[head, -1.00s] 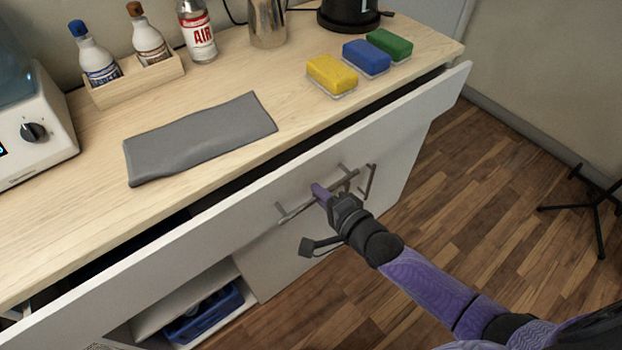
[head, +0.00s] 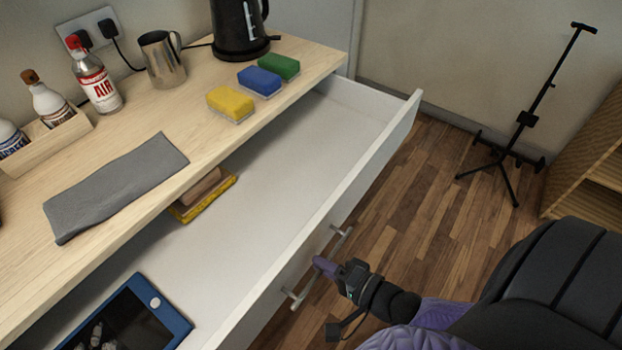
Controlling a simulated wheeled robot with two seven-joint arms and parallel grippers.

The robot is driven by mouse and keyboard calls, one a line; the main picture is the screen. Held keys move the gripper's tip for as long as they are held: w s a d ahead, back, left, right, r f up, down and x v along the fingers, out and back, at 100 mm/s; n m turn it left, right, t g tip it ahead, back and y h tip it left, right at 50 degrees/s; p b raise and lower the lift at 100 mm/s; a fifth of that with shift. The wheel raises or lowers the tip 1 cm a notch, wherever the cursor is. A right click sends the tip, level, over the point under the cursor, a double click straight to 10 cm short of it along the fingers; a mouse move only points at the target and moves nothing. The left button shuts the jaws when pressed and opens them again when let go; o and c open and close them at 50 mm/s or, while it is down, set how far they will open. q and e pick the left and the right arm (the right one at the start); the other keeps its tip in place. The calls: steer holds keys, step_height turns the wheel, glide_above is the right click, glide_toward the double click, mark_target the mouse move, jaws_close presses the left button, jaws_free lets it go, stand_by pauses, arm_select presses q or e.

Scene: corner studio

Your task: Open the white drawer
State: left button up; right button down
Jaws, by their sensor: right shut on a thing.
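The white drawer (head: 262,188) under the wooden counter is pulled well out, and its white inside shows. Its bar handle (head: 301,291) is on the front panel. My right gripper (head: 326,267) is shut on the handle, near its middle. The fingertips partly hide the bar. Inside the drawer lie a blue-framed tablet-like thing (head: 178,322) at the near left and a yellow and brown brush-like block (head: 203,197) by the counter edge. My left gripper does not show.
The counter (head: 205,147) carries a grey cloth (head: 115,187), yellow (head: 230,104), blue (head: 260,81) and green (head: 279,67) sponges, a metal jug (head: 163,62), a black kettle (head: 238,28) and bottles. A black stand (head: 513,131) is on the floor at right. Wooden floor between is clear.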

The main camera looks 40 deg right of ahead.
steer(key=shift+s+d, duration=0.1)
steer(key=shift+s, duration=0.25)
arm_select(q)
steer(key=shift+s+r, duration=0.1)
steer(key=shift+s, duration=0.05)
arm_select(e)
steer(key=c, duration=0.7)
jaws_free()
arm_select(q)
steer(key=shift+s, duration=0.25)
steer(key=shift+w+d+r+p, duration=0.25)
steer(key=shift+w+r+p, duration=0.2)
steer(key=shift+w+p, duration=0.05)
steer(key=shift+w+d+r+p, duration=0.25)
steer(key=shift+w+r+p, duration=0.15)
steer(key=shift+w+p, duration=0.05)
arm_select(e)
steer(key=v, duration=1)
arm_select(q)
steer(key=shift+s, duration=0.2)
